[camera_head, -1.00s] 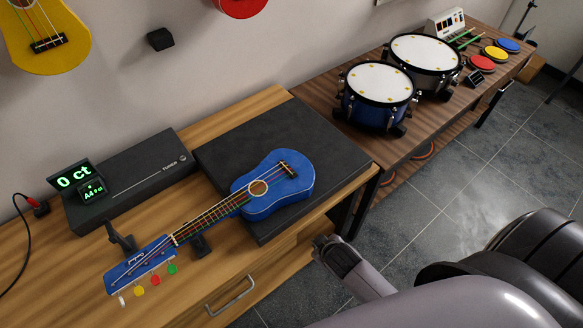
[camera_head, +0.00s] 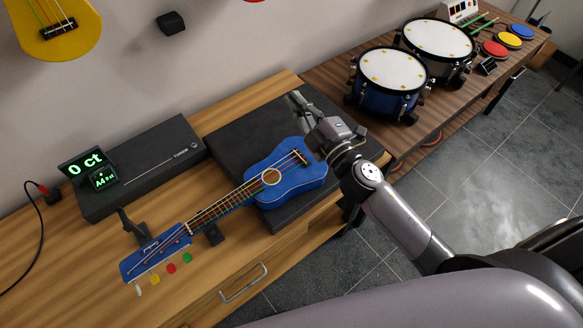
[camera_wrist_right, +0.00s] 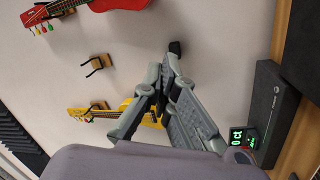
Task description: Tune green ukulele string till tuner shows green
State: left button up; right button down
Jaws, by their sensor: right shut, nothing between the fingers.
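The blue ukulele (camera_head: 290,188) lies with its body on a black case (camera_head: 230,140) and its neck pointing lower left. Its headstock (camera_head: 155,255) has a white, a yellow, a red and a green peg (camera_head: 187,258) along its near edge. The tuner (camera_head: 148,165) has a screen (camera_head: 86,163) reading "0 ct" in green, with a smaller "A4" readout; its screen also shows in the right wrist view (camera_wrist_right: 241,139). My right gripper (camera_head: 297,104) is shut and empty, above the case beyond the ukulele's body, far from the pegs. My left gripper is not in view.
Two drums (camera_head: 387,80) and several coloured pads (camera_head: 508,40) stand on the darker table to the right. A yellow ukulele (camera_head: 55,30) hangs on the wall. A black stand (camera_head: 130,225) is beside the headstock. Bare wood (camera_head: 60,260) lies left of the headstock.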

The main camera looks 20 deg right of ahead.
jog(key=a+r+n+g+y, duration=0.3)
jog(key=a+r+n+y, duration=0.1)
jog(key=a+n+y, duration=0.3)
jog(key=n+g+h, duration=0.4)
jog(key=n+g, duration=0.7)
jog(key=n, duration=0.4)
send_over(292, 170)
notch_tip(292, 170, down, 12)
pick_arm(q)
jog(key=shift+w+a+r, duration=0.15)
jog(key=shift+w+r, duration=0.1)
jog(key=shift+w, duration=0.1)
pick_arm(e)
jog(key=shift+w+d+r, duration=0.2)
jog(key=shift+w+d, duration=0.1)
jog(key=shift+w, duration=0.05)
jog(key=shift+f, duration=0.1)
